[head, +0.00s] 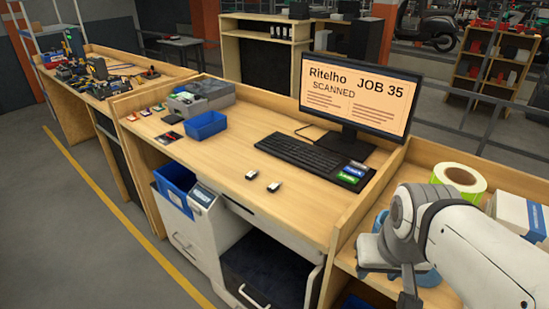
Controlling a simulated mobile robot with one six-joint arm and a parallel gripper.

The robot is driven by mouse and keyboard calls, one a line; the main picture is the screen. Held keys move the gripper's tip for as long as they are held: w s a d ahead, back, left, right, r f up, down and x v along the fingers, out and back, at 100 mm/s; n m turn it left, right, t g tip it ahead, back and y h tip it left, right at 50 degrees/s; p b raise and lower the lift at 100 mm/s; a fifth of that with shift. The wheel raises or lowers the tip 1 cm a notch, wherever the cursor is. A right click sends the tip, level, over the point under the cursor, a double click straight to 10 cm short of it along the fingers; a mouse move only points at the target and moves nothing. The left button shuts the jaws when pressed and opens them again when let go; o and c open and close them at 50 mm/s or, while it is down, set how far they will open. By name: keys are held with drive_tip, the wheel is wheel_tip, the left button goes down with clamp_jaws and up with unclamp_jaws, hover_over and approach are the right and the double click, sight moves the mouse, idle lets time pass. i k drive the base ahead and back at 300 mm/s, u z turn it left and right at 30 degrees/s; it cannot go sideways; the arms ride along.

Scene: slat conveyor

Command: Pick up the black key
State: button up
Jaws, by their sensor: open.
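Two small dark items with pale ends lie apart on the wooden desk, in front of the keyboard. One is the left small item (251,175), and the other is the right small item (273,187). Both look like keys or fobs, but they are too small to tell which is the black key. My arm reaches in from the lower right. A dark part of my gripper (409,298) shows at the bottom edge, over the side shelf and away from both items. Its fingers are mostly cut off, and nothing shows held.
A black keyboard (306,161) and a monitor (357,88) reading "SCANNED" stand behind the items. A blue bin (206,126) and grey case (201,97) sit at the left. A raised wooden side panel (372,197) separates the desk from my arm. The front desktop is largely clear.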

sight(249, 176)
drive_tip(key=z, duration=2.95)
drive_tip(key=k, duration=1.85)
drive_tip(key=u, duration=2.35)
